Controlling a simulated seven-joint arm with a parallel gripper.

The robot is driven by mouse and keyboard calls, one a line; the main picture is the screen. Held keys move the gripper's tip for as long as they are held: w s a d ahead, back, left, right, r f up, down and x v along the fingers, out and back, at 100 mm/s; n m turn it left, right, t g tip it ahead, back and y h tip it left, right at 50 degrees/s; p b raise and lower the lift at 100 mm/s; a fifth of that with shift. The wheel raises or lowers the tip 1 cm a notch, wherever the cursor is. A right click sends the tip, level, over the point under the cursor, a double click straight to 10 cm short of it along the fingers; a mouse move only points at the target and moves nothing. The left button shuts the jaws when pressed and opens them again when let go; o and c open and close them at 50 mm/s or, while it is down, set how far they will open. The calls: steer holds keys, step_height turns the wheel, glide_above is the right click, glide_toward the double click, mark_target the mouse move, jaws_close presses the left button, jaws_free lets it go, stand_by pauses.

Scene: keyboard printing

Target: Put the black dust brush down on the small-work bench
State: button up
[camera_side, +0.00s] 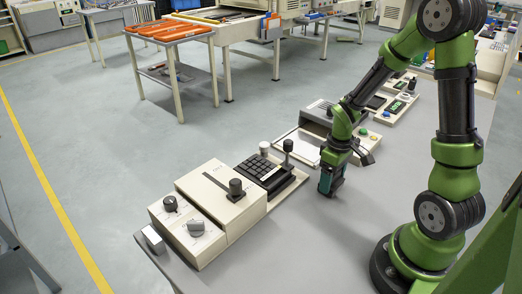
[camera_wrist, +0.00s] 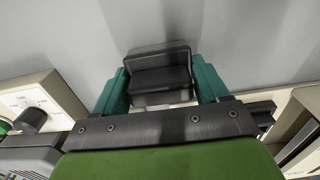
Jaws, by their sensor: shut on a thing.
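My gripper (camera_wrist: 160,70) is shut on the black dust brush (camera_wrist: 158,80), a dark block seen between the two teal fingers in the wrist view. In the side view my gripper (camera_side: 330,183) points down at the grey bench (camera_side: 335,235), right of the keypad unit; the brush cannot be made out there. Bare grey surface and a soft dark shadow show beyond the brush in the wrist view. I cannot tell whether the brush touches the surface. The grey bench carries the equipment; no label shows whether it is the small-work bench.
A beige console with knobs (camera_side: 222,200) and a black keypad (camera_side: 262,170) with a lever stand left of my gripper. A beige-and-grey device (camera_side: 318,115) and small panels (camera_side: 395,105) stand behind. The bench front is clear. A table with orange trays (camera_side: 168,32) stands apart.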

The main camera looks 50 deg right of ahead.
steer(key=o, duration=1.3)
steer(key=shift+f, duration=0.1)
steer(key=shift+c, duration=0.2)
step_height(320, 180, up, 11)
steer(key=shift+r, duration=0.1)
steer(key=s+a+r+m+t+y, duration=0.1)
steer(key=s+a+r+m+t, duration=0.1)
steer(key=a+r, duration=0.4)
steer(key=s+a+r+m+t+y, duration=0.1)
steer(key=s+a+r+m+t, duration=0.1)
steer(key=a+r+t, duration=0.3)
steer(key=a, duration=0.4)
steer(key=shift+a+r, duration=0.15)
steer(key=shift+r, duration=0.25)
steer(key=shift+w, duration=0.1)
